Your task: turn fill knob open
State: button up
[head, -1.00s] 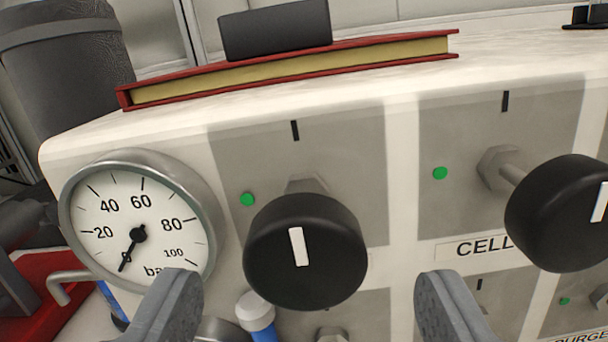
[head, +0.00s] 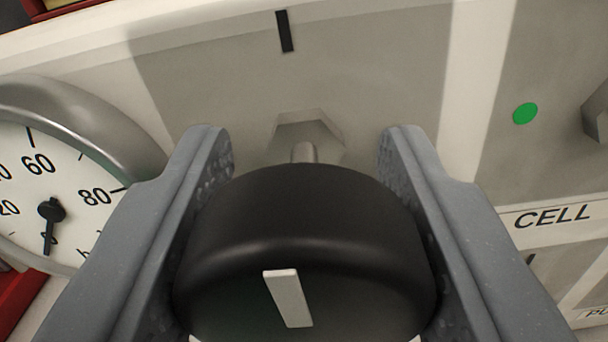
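The black round knob (head: 310,225), taken as the fill knob since its own label is hidden, is in the lower middle of the head view. Its white pointer mark (head: 288,298) leans slightly, top to the left. Behind it are its stem and a grey hex nut (head: 305,135). A black tick (head: 285,32) is on the panel above. My gripper (head: 306,145) straddles the knob, one grey finger on each side. The fingers have come closer together and appear to press its sides; their tips reach past it toward the panel.
A pressure gauge (head: 52,180) sits close to my left finger, its needle at the low end. At right are a green dot (head: 525,113), part of another hex nut and a "CELL" label (head: 552,216). A red book's corner shows at top left.

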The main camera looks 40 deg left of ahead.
jog(key=shift+d, duration=0.2)
jog(key=shift+n, duration=0.4)
jog(key=n+b, duration=0.1)
jog(key=n, duration=0.3)
jog(key=shift+b, duration=0.3)
jog(key=n+b, duration=0.2)
jog(key=n, duration=0.2)
jog(key=shift+a+n, duration=0.1)
jog(key=shift+n, duration=0.2)
jog(key=n+b, duration=0.3)
jog(key=n, duration=0.1)
jog(key=shift+f+n+b, duration=0.15)
jog(key=shift+n+b, duration=1.3)
jog(key=shift+n, duration=0.75)
jog(key=shift+a, duration=0.1)
